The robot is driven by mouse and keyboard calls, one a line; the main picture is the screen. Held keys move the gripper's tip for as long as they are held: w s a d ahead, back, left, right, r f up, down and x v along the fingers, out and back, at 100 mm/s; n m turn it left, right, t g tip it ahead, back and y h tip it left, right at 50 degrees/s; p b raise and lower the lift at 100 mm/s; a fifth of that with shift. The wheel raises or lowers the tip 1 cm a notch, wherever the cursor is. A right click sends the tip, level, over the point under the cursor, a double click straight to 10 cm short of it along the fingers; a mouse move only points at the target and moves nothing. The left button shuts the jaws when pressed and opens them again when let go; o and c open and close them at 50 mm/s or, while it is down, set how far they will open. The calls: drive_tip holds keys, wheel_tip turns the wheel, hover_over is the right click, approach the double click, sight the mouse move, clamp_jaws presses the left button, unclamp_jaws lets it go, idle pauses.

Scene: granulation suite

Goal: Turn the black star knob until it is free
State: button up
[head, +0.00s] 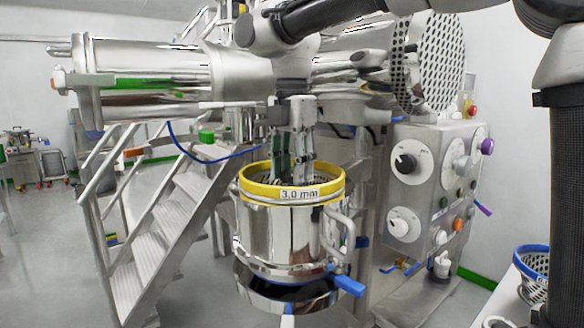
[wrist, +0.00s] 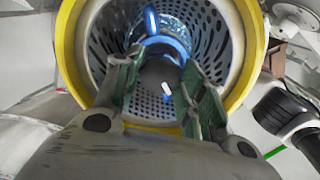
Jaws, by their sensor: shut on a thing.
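In the head view my gripper (head: 291,176) points straight down into the open top of a steel vessel (head: 285,232) with a yellow rim marked "3.0 mm". In the wrist view the green-padded fingers of my gripper (wrist: 162,72) stand on both sides of a dark round thing (wrist: 158,74), which I take to be the black star knob, and are shut on it. It sits inside a perforated steel basket (wrist: 97,52) within the yellow ring (wrist: 240,75). Its lobes and the thread below are hidden, so I cannot tell how far it is turned.
A blue ring with a loop (wrist: 151,20) lies just beyond the knob inside the basket. A control panel (head: 425,205) with dials stands right of the vessel, steel stairs (head: 150,235) left. A blue-handled valve (head: 346,285) sticks out low in front. A blue-rimmed basket (head: 533,262) is at far right.

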drive_tip(key=shift+n, duration=0.4)
drive_tip(key=o, duration=1.1)
drive_tip(key=shift+c, duration=0.2)
drive_tip(key=shift+r, duration=0.1)
wheel_tip(320, 180, up, 12)
drive_tip(key=shift+s, duration=0.1)
